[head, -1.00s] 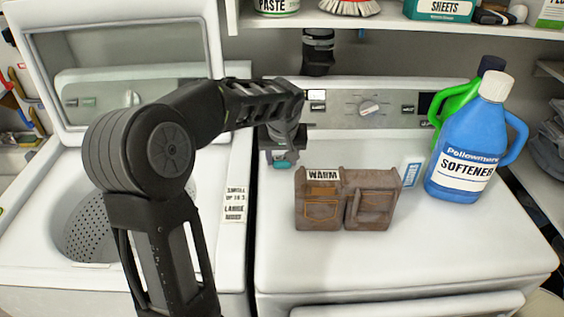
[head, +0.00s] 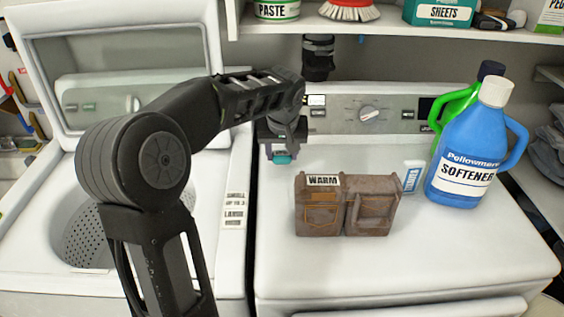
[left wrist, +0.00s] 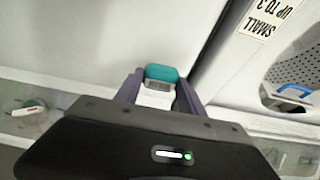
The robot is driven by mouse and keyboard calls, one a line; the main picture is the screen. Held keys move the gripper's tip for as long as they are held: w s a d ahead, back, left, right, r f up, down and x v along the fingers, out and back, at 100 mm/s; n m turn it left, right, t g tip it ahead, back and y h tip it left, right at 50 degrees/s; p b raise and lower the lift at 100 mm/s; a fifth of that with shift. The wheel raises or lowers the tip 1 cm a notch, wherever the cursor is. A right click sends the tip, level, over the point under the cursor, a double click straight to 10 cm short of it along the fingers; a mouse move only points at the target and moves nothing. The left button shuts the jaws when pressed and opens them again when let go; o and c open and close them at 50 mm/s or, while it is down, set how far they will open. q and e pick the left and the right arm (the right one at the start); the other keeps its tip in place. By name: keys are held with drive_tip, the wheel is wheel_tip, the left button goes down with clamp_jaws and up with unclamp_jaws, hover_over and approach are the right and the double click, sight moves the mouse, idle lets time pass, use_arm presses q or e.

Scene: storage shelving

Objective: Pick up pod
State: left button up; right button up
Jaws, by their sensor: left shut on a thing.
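The pod (head: 282,159) is a small teal and white piece at the tip of my left gripper (head: 282,153). In the left wrist view the pod (left wrist: 161,75) sits between the two fingers (left wrist: 160,90), teal end outward, with a grey band below it. My left gripper is shut on it, above the back left of the white dryer top (head: 440,245). The fingers partly cover the pod. My right gripper is not in view.
A brown pocketed box labelled WARM (head: 347,208) stands right of the gripper. A blue softener bottle (head: 466,150) and a green bottle (head: 455,103) stand further right. The open washer (head: 90,235) is at left. A shelf (head: 390,27) hangs above. The dryer's front is clear.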

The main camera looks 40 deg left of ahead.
use_arm(q)
wheel_tip(320, 180, up, 7)
drive_tip(key=shift+f, duration=0.2)
idle(0.6)
